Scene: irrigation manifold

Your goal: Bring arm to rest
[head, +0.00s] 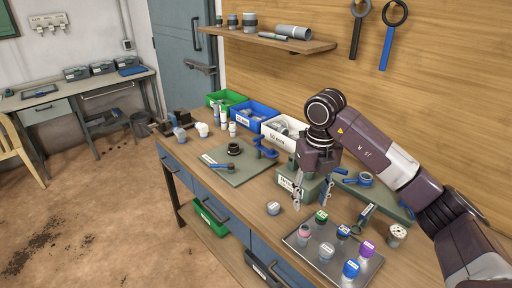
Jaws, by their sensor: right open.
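My right arm comes in from the right in the head view, and its right gripper (312,194) hangs fingers down over the workbench (262,191). Its two fingers are apart, with nothing seen between them. The gripper is just behind a metal tray (308,257) that holds several small containers with coloured caps. A green-grey block (287,181) with a label stands behind the fingers and is partly hidden by them. My left gripper does not show.
A small capped jar (273,208) stands left of the tray. A gauge (397,232) stands to its right. A grey-green mat (220,172) bears a black fitting (234,149) and a blue clamp (264,148). Green, blue and white bins line the wall. A shelf (270,40) is above.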

